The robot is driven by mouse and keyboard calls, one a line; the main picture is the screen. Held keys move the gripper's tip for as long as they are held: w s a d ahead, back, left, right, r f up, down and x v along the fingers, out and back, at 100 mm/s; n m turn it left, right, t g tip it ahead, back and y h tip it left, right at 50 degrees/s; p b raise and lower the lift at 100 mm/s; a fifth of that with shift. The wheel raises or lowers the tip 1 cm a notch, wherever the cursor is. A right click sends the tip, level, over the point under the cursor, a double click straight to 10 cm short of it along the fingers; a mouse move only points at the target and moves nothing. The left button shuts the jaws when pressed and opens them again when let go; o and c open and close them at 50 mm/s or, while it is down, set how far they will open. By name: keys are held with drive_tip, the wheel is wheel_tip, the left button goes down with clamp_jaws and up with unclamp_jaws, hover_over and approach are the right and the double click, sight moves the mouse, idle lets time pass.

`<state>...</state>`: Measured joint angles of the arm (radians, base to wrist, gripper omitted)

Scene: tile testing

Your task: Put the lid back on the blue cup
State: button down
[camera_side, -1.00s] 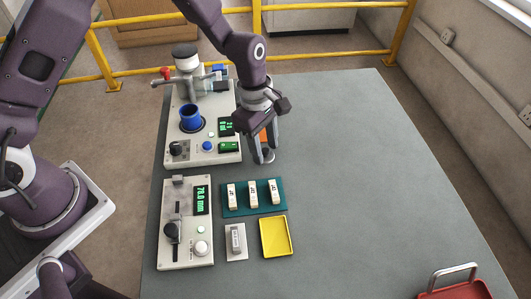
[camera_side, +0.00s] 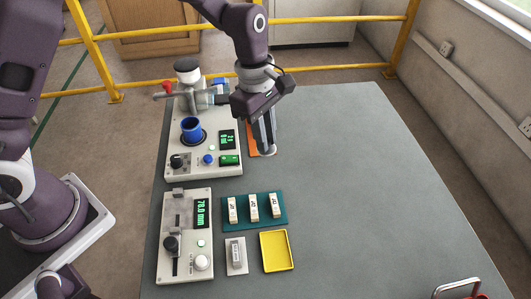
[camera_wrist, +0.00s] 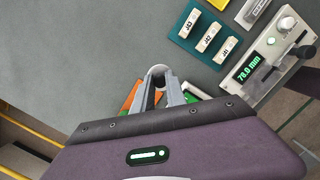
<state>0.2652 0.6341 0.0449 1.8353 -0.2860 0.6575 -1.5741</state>
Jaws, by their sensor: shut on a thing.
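The blue cup (camera_side: 191,129) stands upright in a dark round seat on the upper console, with its top open. My gripper (camera_side: 268,150) is to the right of that console. Its fingers point down and are shut on a small grey round lid (camera_side: 270,153), which also shows between the fingertips in the wrist view (camera_wrist: 158,71). The fingers hide much of the lid. An orange pad (camera_side: 252,143) lies beside and behind the fingers, partly hidden.
The upper console (camera_side: 205,173) also carries a metal arm, knobs and a green display. Nearer are a gauge reading 78.0 mm (camera_side: 185,275), a teal holder (camera_side: 283,222) with white tiles, a grey block (camera_side: 236,257) and a yellow tray (camera_side: 277,267).

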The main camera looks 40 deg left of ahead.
drive_tip(key=r, duration=0.1)
drive_tip(key=a+r, duration=0.1)
drive_tip(key=shift+a+r, duration=0.1)
drive_tip(key=shift+r, duration=0.25)
drive_tip(key=s+a+r+n+t, duration=0.1)
drive_tip(key=s+a+r+n, duration=0.15)
drive_tip(key=a, duration=0.65)
drive_tip(key=s+a+r+n, duration=0.15)
drive_tip(key=a+n, duration=0.25)
drive_tip(key=a, duration=0.6)
drive_tip(key=shift+m, duration=0.25)
drive_tip(key=shift+s+d+f, duration=0.1)
drive_tip(key=shift+s+f, duration=0.05)
drive_tip(key=shift+f, duration=1.35)
drive_tip(key=shift+s+f, duration=0.1)
drive_tip(key=shift+f, duration=1.4)
drive_tip(key=shift+f, duration=0.2)
drive_tip(key=c, duration=0.8)
unclamp_jaws()
drive_tip(key=shift+r, duration=0.15)
